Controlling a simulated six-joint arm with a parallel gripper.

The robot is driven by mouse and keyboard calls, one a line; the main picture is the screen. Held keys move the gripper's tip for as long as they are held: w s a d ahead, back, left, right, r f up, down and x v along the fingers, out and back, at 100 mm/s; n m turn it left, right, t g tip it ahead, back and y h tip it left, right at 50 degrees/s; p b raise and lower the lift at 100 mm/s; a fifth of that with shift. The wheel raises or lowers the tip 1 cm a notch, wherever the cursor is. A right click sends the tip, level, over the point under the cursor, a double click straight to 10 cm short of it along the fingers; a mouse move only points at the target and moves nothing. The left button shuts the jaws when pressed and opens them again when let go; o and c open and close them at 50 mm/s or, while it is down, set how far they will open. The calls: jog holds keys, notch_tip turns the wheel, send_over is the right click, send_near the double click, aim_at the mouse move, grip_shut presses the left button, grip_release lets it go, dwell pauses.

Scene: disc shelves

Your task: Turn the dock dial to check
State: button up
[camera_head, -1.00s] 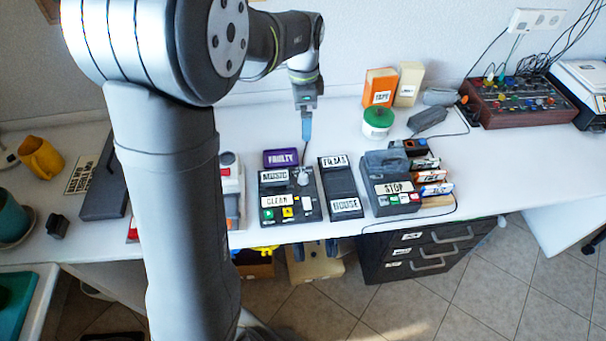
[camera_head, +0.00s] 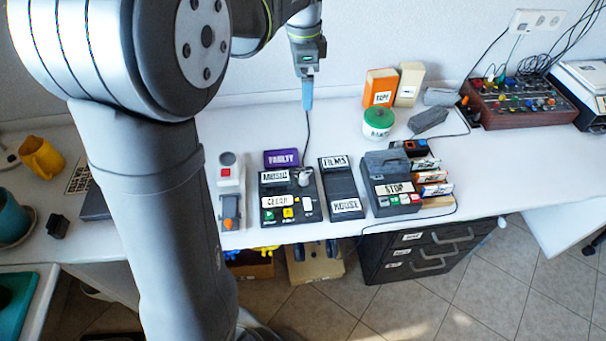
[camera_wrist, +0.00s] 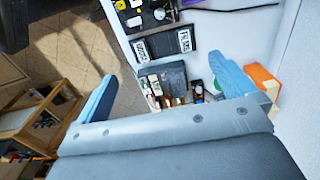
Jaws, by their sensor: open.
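The dark dock (camera_head: 283,188) lies on the white table, in the middle of the head view. A small grey dial (camera_head: 304,178) stands at its right, beside a label that seems to read MUSIC. A lower label and coloured buttons are at its front; the dial's setting is too small to read. In the wrist view the dock (camera_wrist: 136,22) shows at the top edge, with the dial (camera_wrist: 159,14) near it. My gripper (camera_head: 307,95) hangs above and behind the dock, clear of it. Its blue fingers (camera_wrist: 160,80) are spread and empty in the wrist view.
A FILMS/HOUSE case (camera_head: 340,185) and a STOP unit (camera_head: 391,188) stand right of the dock. A grey and white device (camera_head: 229,190) stands left. A purple FAULTY box (camera_head: 281,158) touches its back area.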

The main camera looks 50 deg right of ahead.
jog(key=shift+r, duration=0.4)
